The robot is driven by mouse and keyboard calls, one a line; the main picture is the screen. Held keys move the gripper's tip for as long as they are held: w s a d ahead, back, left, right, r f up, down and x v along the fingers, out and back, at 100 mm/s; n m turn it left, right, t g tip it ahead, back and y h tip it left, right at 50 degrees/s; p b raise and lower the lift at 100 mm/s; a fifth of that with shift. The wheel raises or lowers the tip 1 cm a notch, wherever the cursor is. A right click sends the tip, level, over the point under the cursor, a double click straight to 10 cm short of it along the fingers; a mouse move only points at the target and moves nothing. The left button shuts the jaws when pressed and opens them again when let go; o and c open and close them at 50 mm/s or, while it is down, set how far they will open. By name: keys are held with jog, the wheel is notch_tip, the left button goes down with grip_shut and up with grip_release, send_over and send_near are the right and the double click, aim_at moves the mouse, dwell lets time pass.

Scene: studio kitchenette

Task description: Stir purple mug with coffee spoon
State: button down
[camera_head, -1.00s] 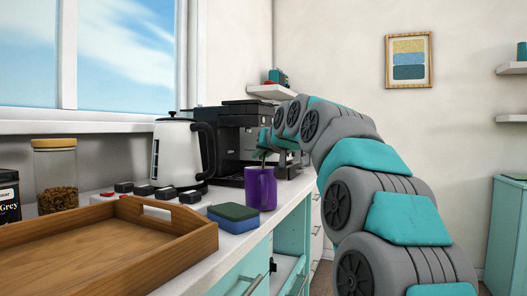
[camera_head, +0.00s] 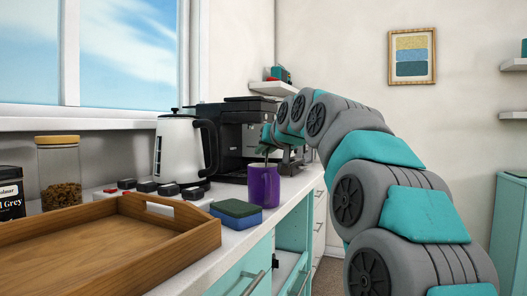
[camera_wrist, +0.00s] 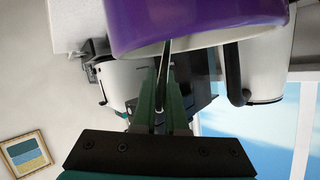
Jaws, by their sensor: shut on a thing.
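The purple mug (camera_head: 264,187) stands upright on the counter near its front edge. It fills the top of the wrist view (camera_wrist: 190,20), with its pale rim towards my gripper. My gripper (camera_head: 267,154) is above the mug in the head view. In the wrist view its green fingers (camera_wrist: 160,105) are shut on the thin metal handle of the coffee spoon (camera_wrist: 165,62). The spoon runs from the fingers to the mug's mouth. Its bowl end is hidden, apparently inside the mug.
A blue-green sponge (camera_head: 236,211) lies just left of the mug. A wooden tray (camera_head: 195,240) is at the front left. A white kettle (camera_head: 178,148) and a black coffee machine (camera_head: 230,140) stand behind. A lidded glass jar (camera_head: 59,175) is at the far left.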

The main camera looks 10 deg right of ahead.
jog(key=w+d+r+p, duration=0.2)
jog(key=w+r+p, duration=0.1)
jog(key=r+p, duration=0.4)
notch_tip(320, 180, up, 2)
jog(key=shift+r, duration=0.1)
dwell(0.6)
